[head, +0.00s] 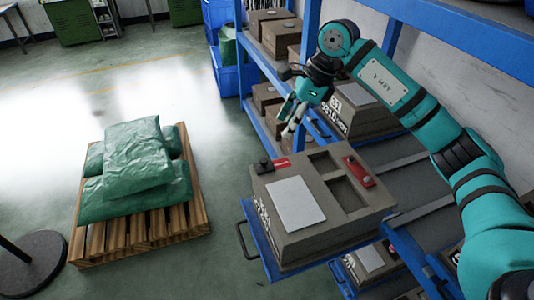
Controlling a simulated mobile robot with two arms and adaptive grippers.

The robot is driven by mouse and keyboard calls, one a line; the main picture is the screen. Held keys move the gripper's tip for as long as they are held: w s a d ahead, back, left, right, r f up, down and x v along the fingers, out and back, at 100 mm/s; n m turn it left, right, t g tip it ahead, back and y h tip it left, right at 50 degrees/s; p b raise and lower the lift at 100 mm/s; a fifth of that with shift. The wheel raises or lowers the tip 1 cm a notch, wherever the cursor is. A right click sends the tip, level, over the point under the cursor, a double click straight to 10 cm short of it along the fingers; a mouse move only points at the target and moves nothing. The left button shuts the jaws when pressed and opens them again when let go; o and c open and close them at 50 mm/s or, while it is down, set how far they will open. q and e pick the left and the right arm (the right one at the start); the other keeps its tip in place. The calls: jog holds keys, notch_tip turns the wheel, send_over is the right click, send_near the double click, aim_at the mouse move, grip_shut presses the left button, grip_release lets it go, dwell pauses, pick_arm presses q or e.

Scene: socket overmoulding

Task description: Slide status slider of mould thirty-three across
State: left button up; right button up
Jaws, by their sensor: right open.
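A grey-brown mould (310,238) sits on a pulled-out blue drawer in the middle of the head view. Its side lettering is too small to read, so I cannot tell its number. A red strip with a black knob (265,166) lies at the left of its top. A second red piece (359,171) lies at the right, beside square recesses. My right gripper (288,128) is open and empty, just above and behind the mould's left back corner, apart from the knob. My left gripper is not in view.
A blue rack (312,25) with several other moulds stands behind, and another lettered mould (365,118) is close behind my right gripper. A wooden pallet (190,215) with green bags (135,160) is on the floor at left. The floor between pallet and drawer is clear.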

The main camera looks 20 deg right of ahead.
jog(key=w+p+x, duration=0.1)
jog(key=x, duration=0.3)
jog(key=p, duration=0.2)
send_over(265, 160)
jog(key=d, duration=0.2)
jog(key=f, duration=0.5)
jog(key=shift+s+a, duration=0.15)
jog(key=shift+s, duration=0.25)
jog(key=x, duration=0.2)
jog(key=shift+f, duration=0.3)
jog(key=shift+w+a+f+p, duration=0.1)
jog(key=shift+a+f+p, duration=0.1)
jog(key=shift+f+p, duration=0.15)
jog(key=shift+f, duration=0.35)
jog(key=c, duration=0.3)
grip_shut()
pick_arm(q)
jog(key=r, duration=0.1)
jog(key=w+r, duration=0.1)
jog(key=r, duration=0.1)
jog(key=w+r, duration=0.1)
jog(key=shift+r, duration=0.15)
